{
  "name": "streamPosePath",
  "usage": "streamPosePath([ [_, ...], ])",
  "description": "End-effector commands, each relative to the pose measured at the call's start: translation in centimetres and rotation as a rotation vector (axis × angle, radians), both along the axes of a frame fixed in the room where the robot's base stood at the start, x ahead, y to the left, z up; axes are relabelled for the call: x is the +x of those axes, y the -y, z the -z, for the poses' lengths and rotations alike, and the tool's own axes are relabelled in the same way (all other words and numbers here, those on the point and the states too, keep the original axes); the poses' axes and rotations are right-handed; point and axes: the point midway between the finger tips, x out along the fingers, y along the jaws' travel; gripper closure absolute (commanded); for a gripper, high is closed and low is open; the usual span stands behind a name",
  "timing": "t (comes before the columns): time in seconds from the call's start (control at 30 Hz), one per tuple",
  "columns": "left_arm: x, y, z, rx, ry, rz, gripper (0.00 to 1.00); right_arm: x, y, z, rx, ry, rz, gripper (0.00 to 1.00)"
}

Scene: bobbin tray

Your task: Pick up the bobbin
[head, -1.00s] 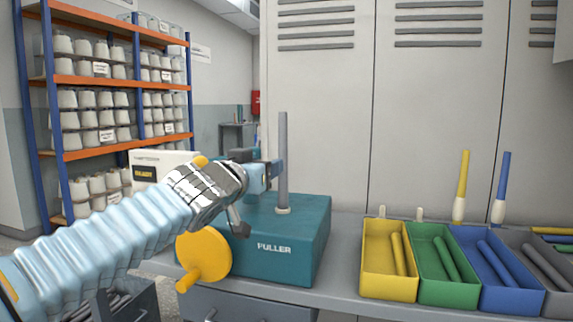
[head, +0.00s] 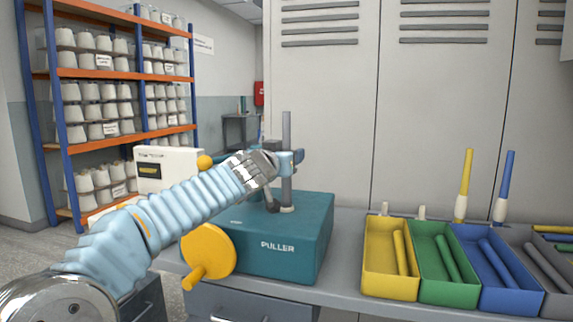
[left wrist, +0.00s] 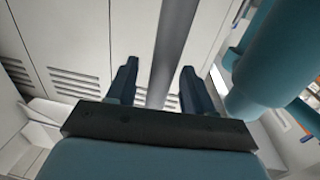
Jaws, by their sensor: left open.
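My left gripper (head: 292,157) is at the tube's mid-height, coming in from the left. In the left wrist view the grey tube (left wrist: 172,50) passes between the two dark blue fingers of my left gripper (left wrist: 158,85). The fingers are open, with a gap visible on each side of the tube. My right gripper is not in view.
A yellow tray (head: 389,284), a green tray (head: 446,291) and a blue tray (head: 510,298) hold tubes at the right. A yellow bobbin (head: 465,178) and a blue bobbin (head: 506,180) stand behind them. An orange crank wheel (head: 209,249) sits on the puller's left.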

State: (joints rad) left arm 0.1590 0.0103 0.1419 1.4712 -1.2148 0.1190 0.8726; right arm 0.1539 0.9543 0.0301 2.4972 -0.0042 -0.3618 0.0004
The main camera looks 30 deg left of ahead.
Motion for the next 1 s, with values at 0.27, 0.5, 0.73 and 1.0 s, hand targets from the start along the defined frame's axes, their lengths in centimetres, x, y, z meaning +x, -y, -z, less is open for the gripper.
streamPosePath([
  [0.27,0.0,0.0,0.0,0.000,0.000,0.000,0.87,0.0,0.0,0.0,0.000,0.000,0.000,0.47],
  [0.5,0.0,0.0,0.0,0.000,0.000,0.000,1.00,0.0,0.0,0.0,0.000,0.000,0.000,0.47],
  [0.73,0.0,0.1,-0.4,-0.001,0.000,0.001,1.00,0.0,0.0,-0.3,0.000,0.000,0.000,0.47],
  [1.0,-0.1,0.4,-2.0,0.000,0.001,0.001,1.00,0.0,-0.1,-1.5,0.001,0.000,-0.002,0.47],
])
